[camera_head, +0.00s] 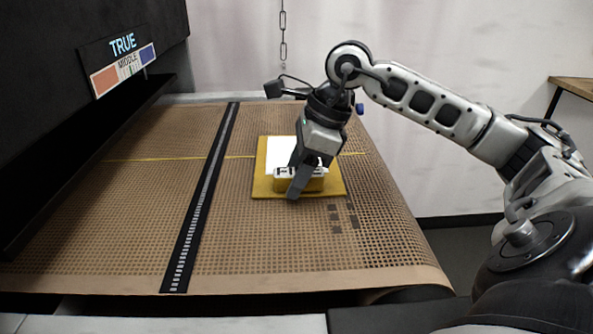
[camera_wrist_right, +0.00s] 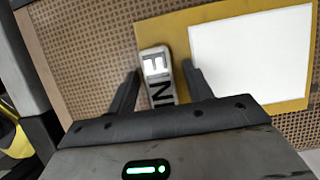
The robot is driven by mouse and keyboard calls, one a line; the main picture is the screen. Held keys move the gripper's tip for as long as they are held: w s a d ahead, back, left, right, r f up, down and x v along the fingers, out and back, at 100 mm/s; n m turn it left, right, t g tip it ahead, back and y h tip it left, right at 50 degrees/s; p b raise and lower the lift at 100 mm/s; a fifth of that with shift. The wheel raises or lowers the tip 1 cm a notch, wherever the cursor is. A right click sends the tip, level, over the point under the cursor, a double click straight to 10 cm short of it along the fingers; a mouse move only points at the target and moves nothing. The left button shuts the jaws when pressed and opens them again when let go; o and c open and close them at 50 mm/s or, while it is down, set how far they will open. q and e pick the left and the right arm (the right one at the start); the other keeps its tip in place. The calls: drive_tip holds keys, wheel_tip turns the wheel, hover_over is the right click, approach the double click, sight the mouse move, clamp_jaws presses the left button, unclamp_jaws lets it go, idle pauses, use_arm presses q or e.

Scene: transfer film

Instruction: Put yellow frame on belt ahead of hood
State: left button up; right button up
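The yellow frame (camera_head: 258,190) lies flat on the tan mesh belt (camera_head: 150,190), right of the black strip, around a white panel (camera_head: 280,152). It also shows in the right wrist view (camera_wrist_right: 210,17). A lettered block (camera_head: 316,183) with yellow sides rests at the frame's near edge; the wrist view shows its lettered top (camera_wrist_right: 154,65). My right gripper (camera_head: 302,176) is down over this block. Its fingers (camera_wrist_right: 161,80) stand either side of the block with small gaps, so it looks open. The dark hood (camera_head: 50,120) is at the left. My left gripper is out of view.
A sign reading TRUE and MIDDLE (camera_head: 122,60) hangs on the hood. A black strip with white marks (camera_head: 200,195) crosses the belt. The belt left of it is clear. A chain (camera_head: 283,30) hangs behind the belt, and a wooden table (camera_head: 572,87) stands far right.

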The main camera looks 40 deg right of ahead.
drive_tip(key=p+v, duration=0.2)
drive_tip(key=v, duration=1)
drive_tip(key=shift+r, duration=0.2)
drive_tip(key=shift+a, duration=0.1)
